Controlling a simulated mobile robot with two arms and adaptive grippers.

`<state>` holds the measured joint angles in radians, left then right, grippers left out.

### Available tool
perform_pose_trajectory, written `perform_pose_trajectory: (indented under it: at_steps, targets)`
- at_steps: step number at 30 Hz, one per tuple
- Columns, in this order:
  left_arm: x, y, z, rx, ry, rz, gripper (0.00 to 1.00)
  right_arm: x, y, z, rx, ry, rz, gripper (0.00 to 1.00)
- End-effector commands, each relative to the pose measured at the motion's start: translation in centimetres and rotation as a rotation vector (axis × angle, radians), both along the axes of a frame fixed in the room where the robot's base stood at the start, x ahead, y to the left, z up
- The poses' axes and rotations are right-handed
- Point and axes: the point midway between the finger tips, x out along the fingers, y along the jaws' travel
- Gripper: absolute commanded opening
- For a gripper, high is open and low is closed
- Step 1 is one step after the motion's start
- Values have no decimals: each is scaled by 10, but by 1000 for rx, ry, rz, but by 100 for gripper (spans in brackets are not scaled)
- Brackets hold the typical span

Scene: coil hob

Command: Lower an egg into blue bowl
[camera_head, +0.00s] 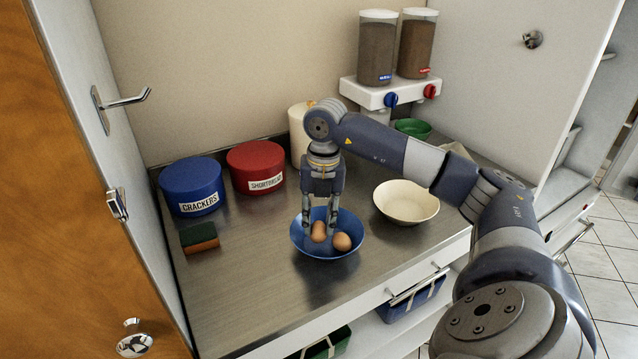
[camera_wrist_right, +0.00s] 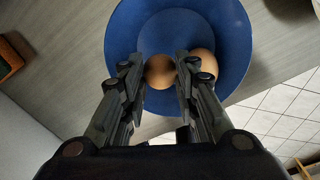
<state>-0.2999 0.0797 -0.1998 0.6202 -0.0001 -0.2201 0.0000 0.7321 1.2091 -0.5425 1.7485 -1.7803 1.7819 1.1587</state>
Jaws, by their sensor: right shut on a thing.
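The blue bowl (camera_head: 326,250) stands on the steel counter, near its front edge. My right gripper (camera_head: 319,232) points down over the bowl and is shut on a brown egg (camera_head: 318,232). The held egg (camera_wrist_right: 160,71) shows between the two fingers in the right wrist view, inside the bowl's outline. Whether it touches the bowl cannot be told. A second brown egg (camera_head: 342,241) lies in the bowl, just right of the held one. In the right wrist view, this egg (camera_wrist_right: 203,63) is partly hidden by a finger. My left gripper is not in view.
A cream bowl (camera_head: 406,202) stands right of the blue bowl, under my right forearm. A blue crackers tin (camera_head: 191,187), a red shortbread tin (camera_head: 256,167) and a sponge (camera_head: 199,238) are at left. A dispenser (camera_head: 384,94) stands behind. The front left counter is clear.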

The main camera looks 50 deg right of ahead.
Motion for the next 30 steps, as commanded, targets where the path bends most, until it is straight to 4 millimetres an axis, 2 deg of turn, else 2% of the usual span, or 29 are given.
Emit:
perform_pose_trajectory:
  at_steps: [30]
  targets:
    - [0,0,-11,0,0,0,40,0,0,-16,-1,1,0,1]
